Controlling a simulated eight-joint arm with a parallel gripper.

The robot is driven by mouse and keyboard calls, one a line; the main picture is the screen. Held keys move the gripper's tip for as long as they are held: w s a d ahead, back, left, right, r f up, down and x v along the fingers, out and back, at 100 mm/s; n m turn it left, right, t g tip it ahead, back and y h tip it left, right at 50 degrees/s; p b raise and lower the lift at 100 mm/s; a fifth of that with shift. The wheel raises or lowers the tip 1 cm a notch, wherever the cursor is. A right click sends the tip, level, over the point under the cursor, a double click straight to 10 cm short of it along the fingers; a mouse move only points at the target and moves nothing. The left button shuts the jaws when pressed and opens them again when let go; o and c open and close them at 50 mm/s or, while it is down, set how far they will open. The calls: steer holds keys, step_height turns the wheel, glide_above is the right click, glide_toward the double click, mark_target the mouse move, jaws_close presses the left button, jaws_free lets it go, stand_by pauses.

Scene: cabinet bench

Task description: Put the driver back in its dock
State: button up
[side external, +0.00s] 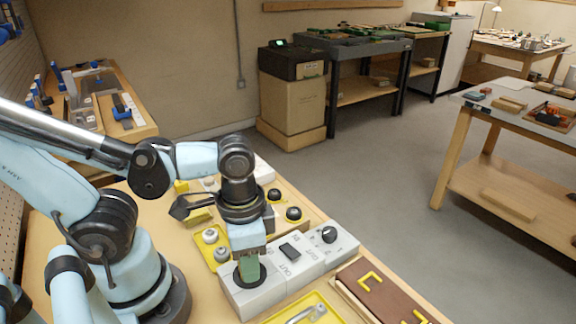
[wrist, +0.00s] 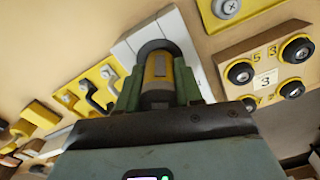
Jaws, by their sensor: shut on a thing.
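My gripper (side external: 249,268) points down at the left end of a light grey block (side external: 278,293), which looks like the dock, with a dark round spot right around the green fingertips. In the wrist view my gripper (wrist: 158,92) is shut on the driver (wrist: 157,72), a yellow and grey cylinder between the green fingers. A dark rounded shape surrounds its far end, against the white block (wrist: 197,62). The driver is hidden by the fingers in the side view. I cannot tell how deep it sits in the dock.
The grey row also carries a black switch (side external: 290,251) and a black knob (side external: 329,235). A yellow plate with grey knobs (side external: 221,254) lies to the left, and a wooden block with black buttons (side external: 293,214) behind. A brown board (side external: 378,290) and a yellow tray (side external: 283,316) lie in front.

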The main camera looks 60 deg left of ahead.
steer(key=o, duration=1.4)
steer(key=shift+r, duration=3.45)
steer(key=shift+w, duration=0.1)
steer(key=w+a+n+t, duration=0.1)
steer(key=w+a+t, duration=0.1)
steer(key=w, duration=0.1)
steer(key=w+a+n+t, duration=0.1)
steer(key=w+a+t, duration=0.1)
steer(key=w, duration=0.2)
steer(key=w+a+n+t, duration=0.1)
steer(key=w+a+t, duration=0.1)
steer(key=w+t, duration=0.1)
steer(key=shift+w+a+n, duration=0.4)
steer(key=shift+w, duration=0.1)
